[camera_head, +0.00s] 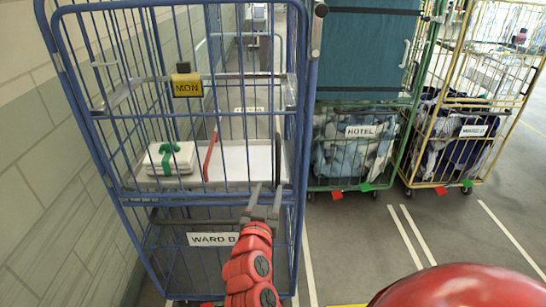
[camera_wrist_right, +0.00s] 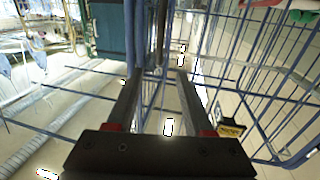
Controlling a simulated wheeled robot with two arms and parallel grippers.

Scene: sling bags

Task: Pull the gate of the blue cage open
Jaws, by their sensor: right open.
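The blue cage (camera_head: 301,100) stands at the left of the head view, its barred front gate (camera_head: 123,160) facing me and apparently closed. A yellow MON tag (camera_head: 187,88) hangs on the bars, and a WARD sign (camera_head: 212,239) is on the lower front. A dark upright bar (camera_head: 278,158) is near the gate's right edge; it also shows in the wrist view (camera_wrist_right: 162,35). My right gripper (camera_head: 265,193) is open and empty in front of the gate's lower right, its fingers pointing at that bar. In the wrist view the fingers (camera_wrist_right: 160,76) stand apart. My left gripper is out of view.
Inside the cage, folded white linen (camera_head: 171,158) with a green band lies on a pale shelf (camera_head: 232,165). A green HOTEL cage (camera_head: 310,175) and a yellow cage (camera_head: 452,60) stand to the right. A brick wall (camera_head: 30,150) borders the left.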

